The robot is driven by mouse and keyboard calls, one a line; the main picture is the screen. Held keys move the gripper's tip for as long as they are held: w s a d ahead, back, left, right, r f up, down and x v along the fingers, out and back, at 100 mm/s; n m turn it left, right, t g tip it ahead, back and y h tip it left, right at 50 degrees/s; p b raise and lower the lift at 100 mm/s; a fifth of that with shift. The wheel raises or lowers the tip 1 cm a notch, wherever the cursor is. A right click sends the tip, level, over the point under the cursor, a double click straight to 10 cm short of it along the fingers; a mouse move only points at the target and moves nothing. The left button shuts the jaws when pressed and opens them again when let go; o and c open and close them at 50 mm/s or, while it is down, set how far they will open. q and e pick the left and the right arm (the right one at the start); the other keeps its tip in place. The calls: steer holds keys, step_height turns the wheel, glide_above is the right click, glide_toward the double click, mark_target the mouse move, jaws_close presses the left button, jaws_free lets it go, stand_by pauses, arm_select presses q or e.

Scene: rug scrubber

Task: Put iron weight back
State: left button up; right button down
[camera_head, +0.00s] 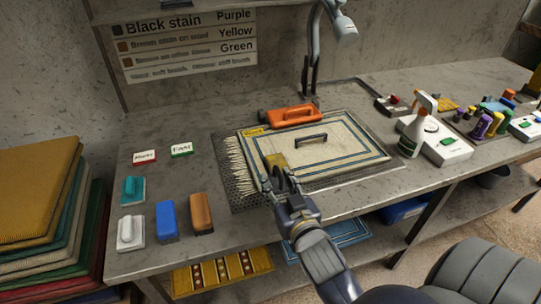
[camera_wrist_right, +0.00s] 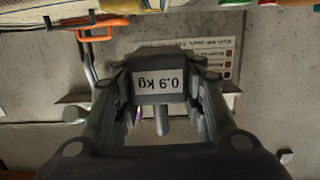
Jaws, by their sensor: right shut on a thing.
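My right gripper (camera_head: 279,182) is over the near left part of the cream, blue-bordered rug (camera_head: 345,157). In the right wrist view, my right gripper (camera_wrist_right: 160,100) is shut on a dark grey iron weight (camera_wrist_right: 160,60) with a white "0.9 Kg" label, which appears upside down. In the head view I cannot clearly tell the weight from the dark fingers. A tan patch (camera_head: 275,160) shows just beyond the fingertips. A black handle-shaped bar (camera_head: 311,139) is on the rug. My left gripper is not in view.
Blue (camera_head: 167,219) and brown (camera_head: 201,213) blocks stand at front left. A spray bottle (camera_head: 416,130) and white scale-like box (camera_head: 440,143) stand right.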

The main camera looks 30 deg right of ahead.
steer(key=shift+d+r, duration=0.1)
steer(key=shift+d, duration=0.2)
steer(key=p, duration=0.3)
glide_above(278, 162)
steer(key=shift+s+a+f, duration=0.25)
steer(key=shift+f, duration=0.35)
steer(key=shift+w+d+f+p, duration=0.1)
steer(key=shift+w+f+p, duration=0.05)
steer(key=shift+f, duration=0.3)
steer(key=shift+w+d+f+p, duration=0.1)
steer(key=shift+w+f+p, duration=0.05)
steer(key=shift+f, duration=0.3)
steer(key=shift+f+p, duration=0.35)
steer(key=shift+f, duration=0.4)
steer(key=shift+f, duration=0.1)
